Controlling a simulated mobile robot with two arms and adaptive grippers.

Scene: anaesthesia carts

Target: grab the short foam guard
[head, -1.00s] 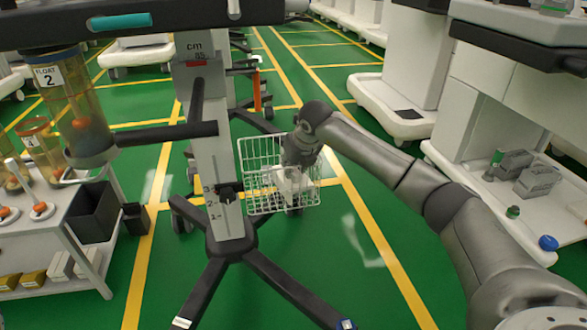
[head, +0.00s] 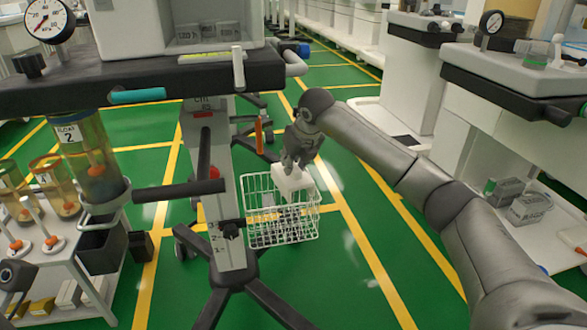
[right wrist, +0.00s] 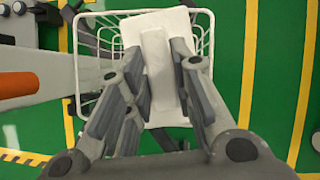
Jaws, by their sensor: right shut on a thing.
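The short foam guard (head: 294,183) is a white block with a raised middle strip, seen from above in the right wrist view (right wrist: 157,72). My right gripper (head: 292,166) is shut on it, with fingers along both sides of the strip in the right wrist view (right wrist: 157,52). The guard is at the top of the white wire basket (head: 284,228), near its rim and above its floor. The fingers hide part of its sides. A dark jointed part at the lower left edge of the head view may be my left gripper (head: 12,277); its jaws are not clear.
The basket hangs beside the white column (head: 226,190) of a stand with dark legs. Dark bars (head: 178,191) stick out from the column. An orange upright piece (head: 259,136) stands behind the basket. Green floor is free to the right of the basket.

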